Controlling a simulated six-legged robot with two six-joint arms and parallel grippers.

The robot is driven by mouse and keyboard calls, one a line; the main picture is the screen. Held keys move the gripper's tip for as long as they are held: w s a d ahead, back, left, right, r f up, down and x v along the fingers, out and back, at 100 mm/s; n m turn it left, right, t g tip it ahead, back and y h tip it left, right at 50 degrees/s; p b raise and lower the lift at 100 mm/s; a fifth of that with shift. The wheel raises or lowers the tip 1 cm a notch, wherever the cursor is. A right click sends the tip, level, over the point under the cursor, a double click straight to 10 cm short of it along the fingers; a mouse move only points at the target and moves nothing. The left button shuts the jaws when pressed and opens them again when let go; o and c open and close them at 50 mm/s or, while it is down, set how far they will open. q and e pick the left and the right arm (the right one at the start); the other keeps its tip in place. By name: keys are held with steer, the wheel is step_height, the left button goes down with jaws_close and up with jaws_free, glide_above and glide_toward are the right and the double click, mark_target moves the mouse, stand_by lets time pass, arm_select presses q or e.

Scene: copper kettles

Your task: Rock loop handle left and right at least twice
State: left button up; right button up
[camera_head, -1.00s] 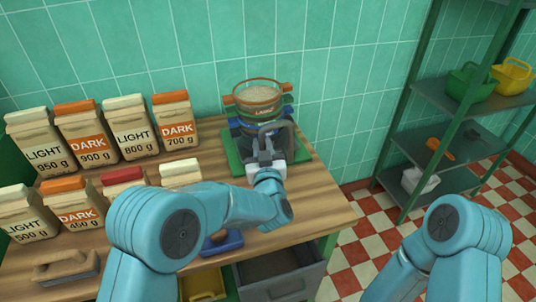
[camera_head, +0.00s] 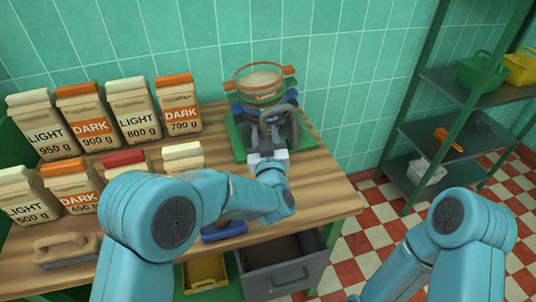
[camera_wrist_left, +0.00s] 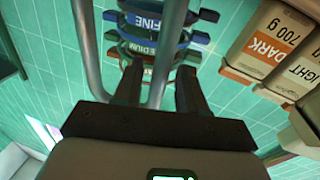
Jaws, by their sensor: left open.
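A stack of round sieves (camera_head: 261,88) with orange, green and blue rings stands on a green base (camera_head: 237,142) at the back of the wooden table. A grey loop handle (camera_head: 264,117) rises at its front. My left gripper (camera_head: 267,143) is at the handle, in front of the stack. In the left wrist view, my left gripper (camera_wrist_left: 157,90) is open, with one grey bar of the loop (camera_wrist_left: 170,45) between its fingers. The loop's other bar (camera_wrist_left: 85,45) is outside the fingers. Contact is not clear. My right gripper is out of view.
Several labelled flour bags (camera_head: 130,112) stand on the table's left, with a wooden-handled brush (camera_head: 66,248) in front. A grey drawer (camera_head: 285,275) is below. A shelf rack (camera_head: 440,130) with green and yellow baskets stands right.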

arm_select(q)
steer(key=s+d+b, duration=0.1)
steer(key=s, duration=1.4)
steer(key=shift+d+f+b, duration=0.3)
steer(key=shift+d+f, duration=0.1)
